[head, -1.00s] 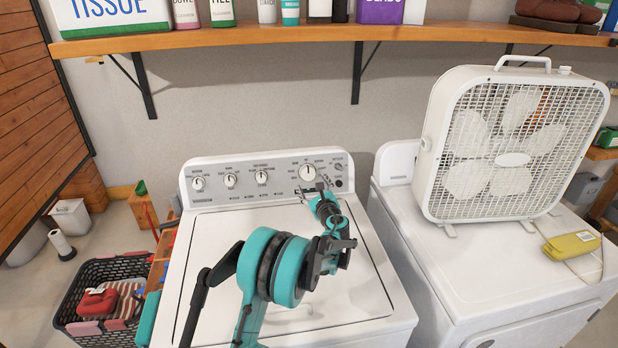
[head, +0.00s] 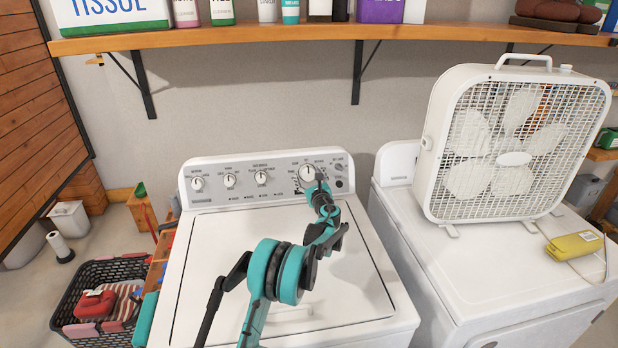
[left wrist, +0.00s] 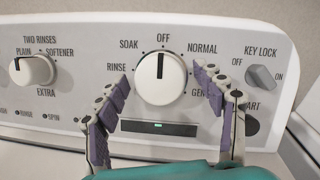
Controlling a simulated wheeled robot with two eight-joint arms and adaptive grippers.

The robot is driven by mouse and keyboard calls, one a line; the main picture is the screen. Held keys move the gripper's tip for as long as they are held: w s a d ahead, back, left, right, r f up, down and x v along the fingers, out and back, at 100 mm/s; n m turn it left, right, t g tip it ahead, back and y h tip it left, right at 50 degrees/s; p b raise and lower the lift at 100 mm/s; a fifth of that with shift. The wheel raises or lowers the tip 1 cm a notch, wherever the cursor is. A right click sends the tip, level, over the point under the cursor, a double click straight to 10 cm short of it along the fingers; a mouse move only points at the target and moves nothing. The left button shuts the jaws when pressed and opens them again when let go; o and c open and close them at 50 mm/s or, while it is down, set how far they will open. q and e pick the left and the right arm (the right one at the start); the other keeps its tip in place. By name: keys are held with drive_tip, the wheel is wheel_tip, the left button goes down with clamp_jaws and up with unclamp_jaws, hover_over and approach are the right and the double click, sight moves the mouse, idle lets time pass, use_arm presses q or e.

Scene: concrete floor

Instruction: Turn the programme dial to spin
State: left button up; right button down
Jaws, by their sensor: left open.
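The programme dial (head: 307,173) is the large white knob at the right of the washer's control panel. In the left wrist view the dial (left wrist: 160,78) has its dark pointer line straight up at OFF, with SOAK, RINSE and NORMAL printed around it. My left gripper (head: 318,184) reaches the panel at the dial. In the left wrist view my left gripper (left wrist: 166,90) is open, one purple-padded finger on each side of the dial's lower half, with a gap to the knob on both sides. A SPIN label (left wrist: 51,116) with a small mark is at the lower left of the panel.
A smaller knob (left wrist: 32,70) is left of the dial and a key lock switch (left wrist: 262,77) is right of it. A white box fan (head: 512,140) stands on the neighbouring machine. A wooden shelf (head: 290,39) runs above. A basket (head: 75,290) is on the floor.

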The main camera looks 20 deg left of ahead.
use_arm(q)
drive_tip(key=c, duration=1.2)
drive_tip(key=shift+o, duration=0.2)
